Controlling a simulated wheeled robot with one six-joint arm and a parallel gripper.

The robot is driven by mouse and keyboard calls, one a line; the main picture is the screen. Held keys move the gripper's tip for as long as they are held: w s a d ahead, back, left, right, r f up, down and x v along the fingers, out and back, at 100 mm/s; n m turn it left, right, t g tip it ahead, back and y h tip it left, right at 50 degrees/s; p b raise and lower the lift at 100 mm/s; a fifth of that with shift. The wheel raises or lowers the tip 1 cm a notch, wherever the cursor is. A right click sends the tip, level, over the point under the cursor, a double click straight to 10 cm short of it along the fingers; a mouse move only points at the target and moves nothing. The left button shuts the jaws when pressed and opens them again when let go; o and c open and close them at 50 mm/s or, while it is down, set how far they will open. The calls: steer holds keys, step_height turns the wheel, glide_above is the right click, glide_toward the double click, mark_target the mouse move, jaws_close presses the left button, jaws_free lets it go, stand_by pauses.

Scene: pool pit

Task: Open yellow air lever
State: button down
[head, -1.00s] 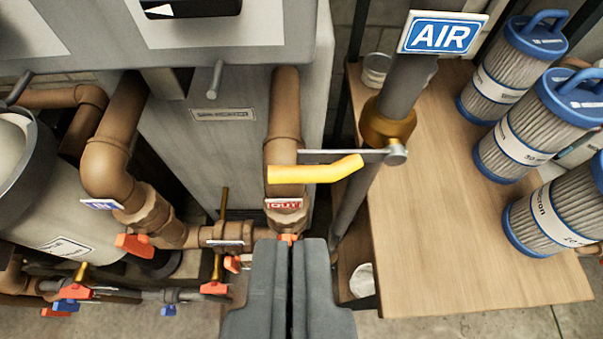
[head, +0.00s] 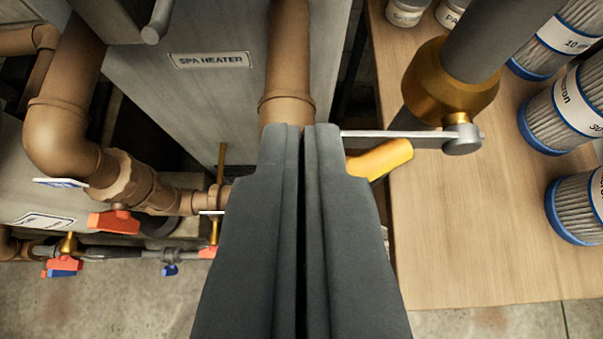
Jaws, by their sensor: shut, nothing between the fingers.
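The yellow air lever (head: 386,158) has a yellow grip on a flat grey metal bar (head: 395,139). The bar runs left from a round pivot beside the brass valve body (head: 449,85) on the grey air pipe (head: 497,35). The lever lies crosswise to the pipe. My gripper (head: 300,130) is shut and empty. Its fingers point up the picture, with the tips just left of the yellow grip, and they hide the grip's left part. I cannot tell whether the fingers touch the lever.
A brown pipe (head: 287,75) rises behind my fingertips beside the grey spa heater (head: 205,110). Brown pipes and red-handled valves (head: 114,222) are at left. A wooden table (head: 480,230) at right holds several filter cartridges (head: 585,25) and white jars.

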steer(key=shift+w+f, duration=0.25)
steer(key=shift+f, duration=0.8)
steer(key=shift+w+f, duration=0.2)
steer(key=shift+f, duration=0.8)
steer(key=d+f+n+t+h, duration=0.2)
steer(key=d+f+n+h, duration=0.4)
steer(key=f+n+h, duration=0.3)
steer(key=shift+f+t, duration=0.4)
steer(key=shift+f, duration=1.5)
steer(key=shift+d, duration=0.15)
